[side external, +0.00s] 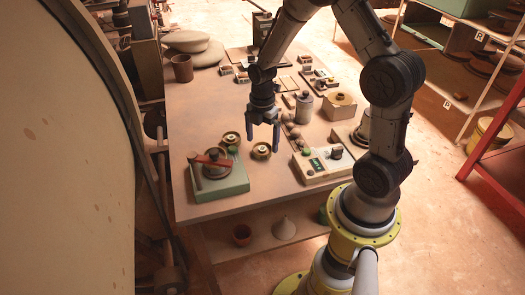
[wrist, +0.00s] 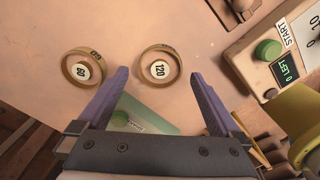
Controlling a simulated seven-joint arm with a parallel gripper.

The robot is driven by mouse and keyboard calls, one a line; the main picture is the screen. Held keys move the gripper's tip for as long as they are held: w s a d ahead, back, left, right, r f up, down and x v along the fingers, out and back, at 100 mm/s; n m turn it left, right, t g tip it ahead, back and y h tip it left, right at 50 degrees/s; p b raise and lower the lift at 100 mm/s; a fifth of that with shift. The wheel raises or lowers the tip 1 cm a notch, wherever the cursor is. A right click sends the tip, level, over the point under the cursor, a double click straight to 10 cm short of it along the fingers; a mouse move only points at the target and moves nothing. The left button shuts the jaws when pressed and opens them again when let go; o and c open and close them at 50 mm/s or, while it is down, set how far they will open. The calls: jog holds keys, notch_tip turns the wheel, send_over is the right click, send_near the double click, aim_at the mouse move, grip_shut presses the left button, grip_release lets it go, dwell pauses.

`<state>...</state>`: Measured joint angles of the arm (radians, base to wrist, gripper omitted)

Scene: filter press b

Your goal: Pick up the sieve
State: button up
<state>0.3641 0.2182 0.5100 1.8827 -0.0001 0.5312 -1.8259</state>
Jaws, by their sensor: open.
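Two round brass-coloured rings that look like sieves stand on the table. One has a white label reading 120 (wrist: 158,69) and lies between my fingertips in the wrist view; it also shows in the side view (side external: 261,152). The other ring (wrist: 83,68) has a label that seems to read 80 and lies left of my left finger; in the side view it is farther back and left (side external: 230,138). My gripper (side external: 264,146) is open and empty, pointing down above the 120 ring. It also shows in the wrist view (wrist: 160,73).
A green-based device (side external: 220,183) with a red lever stands at front left. A control box (side external: 322,163) with a START button stands right. Cylinders, small blocks and a wooden box (side external: 339,105) crowd the right side. A brown cup (side external: 181,68) stands far back left. The table's left middle is clear.

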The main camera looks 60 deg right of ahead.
jog(key=shift+f, duration=1.3)
jog(key=c, duration=1.3)
jog(key=shift+c, duration=0.4)
jog(key=shift+r, duration=0.2)
